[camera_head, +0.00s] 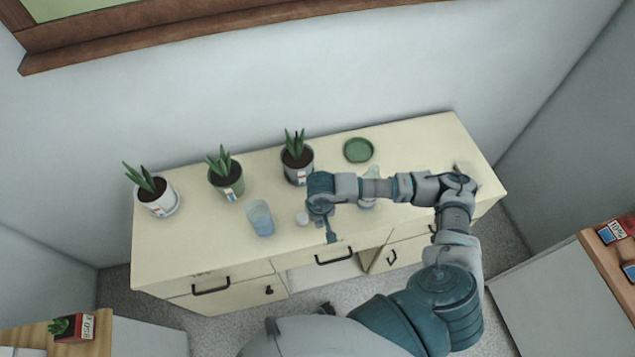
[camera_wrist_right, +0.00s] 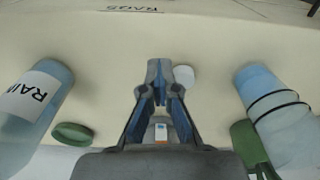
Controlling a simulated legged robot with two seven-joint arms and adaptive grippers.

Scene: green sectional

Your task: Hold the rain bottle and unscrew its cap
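The rain bottle, pale and translucent, stands on the cream cabinet and is partly hidden behind my right forearm in the head view (camera_head: 370,172). In the right wrist view, its white label reading RAIN (camera_wrist_right: 32,95) shows at the left; its neck cannot be made out. A small white round piece, perhaps a cap, lies on the cabinet top (camera_head: 302,218) and also shows in the wrist view (camera_wrist_right: 185,75). My right gripper (camera_head: 330,235) points down beside it; its fingertips (camera_wrist_right: 160,68) are drawn together with nothing visible between them. My left gripper is not in view.
A blue cup (camera_head: 260,218) stands left of the right gripper. Potted plants (camera_head: 153,190) (camera_head: 226,176) (camera_head: 297,160) line the back, with a green saucer (camera_head: 358,150) to their right. The cabinet top (camera_head: 190,245) is bare at the front left.

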